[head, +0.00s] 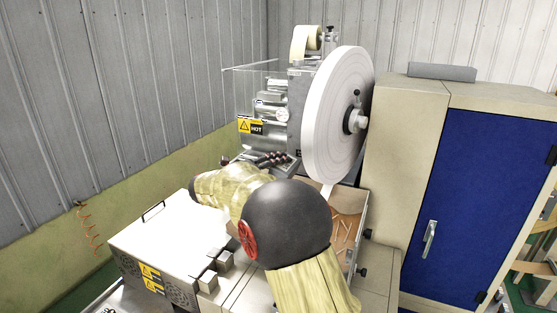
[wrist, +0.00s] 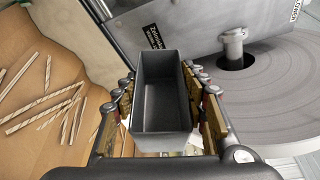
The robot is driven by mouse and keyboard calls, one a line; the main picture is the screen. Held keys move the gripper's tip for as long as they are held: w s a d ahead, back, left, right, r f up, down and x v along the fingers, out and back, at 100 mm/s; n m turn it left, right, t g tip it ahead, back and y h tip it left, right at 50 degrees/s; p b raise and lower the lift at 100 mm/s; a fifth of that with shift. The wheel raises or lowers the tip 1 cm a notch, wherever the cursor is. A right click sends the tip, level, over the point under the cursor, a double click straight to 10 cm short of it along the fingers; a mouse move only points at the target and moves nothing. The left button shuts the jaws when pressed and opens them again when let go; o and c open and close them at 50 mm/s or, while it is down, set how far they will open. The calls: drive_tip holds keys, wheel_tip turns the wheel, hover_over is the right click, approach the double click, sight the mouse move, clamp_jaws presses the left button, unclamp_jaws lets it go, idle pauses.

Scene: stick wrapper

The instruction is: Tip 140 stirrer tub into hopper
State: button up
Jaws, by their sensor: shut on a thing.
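My gripper (wrist: 163,98) is shut on a dark grey rectangular tub (wrist: 164,66), with a finger on each long side. I see into the tub in the wrist view and no stirrers show inside it. No number on it can be read. Several loose wooden stirrers (wrist: 42,103) lie on a brown surface left of the tub. In the head view, stirrers (head: 343,232) lie in the open hopper (head: 364,208) below the big reel. My arm hides the gripper and tub there.
A large white reel (head: 335,115) stands above the hopper. A clear guard with a yellow HOT label (head: 250,126) is behind my arm. A cabinet with a blue door (head: 485,200) stands at the right. A white-topped machine housing (head: 165,230) is at the left.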

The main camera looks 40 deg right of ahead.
drive_tip(key=shift+b, duration=0.6)
drive_tip(key=shift+f+m+b, duration=0.1)
drive_tip(key=shift+m+b, duration=0.2)
drive_tip(key=shift+b, duration=0.1)
drive_tip(key=m+y+b, duration=0.1)
drive_tip(key=b, duration=0.1)
drive_tip(key=m+t+b, duration=0.1)
drive_tip(key=m+b, duration=0.1)
drive_tip(key=r+m+y+b, duration=0.1)
drive_tip(key=b, duration=0.2)
drive_tip(key=shift+s+d+m+t+y, duration=0.25)
drive_tip(key=shift+s+m+t+y, duration=0.05)
drive_tip(key=shift+s+m, duration=0.1)
drive_tip(key=m+b, duration=0.1)
drive_tip(key=m+t+y+b, duration=0.1)
drive_tip(key=b, duration=0.1)
drive_tip(key=s+m+t+b, duration=0.1)
drive_tip(key=b, duration=0.1)
drive_tip(key=shift+d+r+m+y, duration=0.2)
drive_tip(key=shift+d+m+y, duration=0.1)
drive_tip(key=shift+m, duration=0.1)
drive_tip(key=shift+r+m+t+y+b, duration=0.2)
drive_tip(key=shift+m+t+y+b, duration=0.2)
drive_tip(key=shift+m+b, duration=0.25)
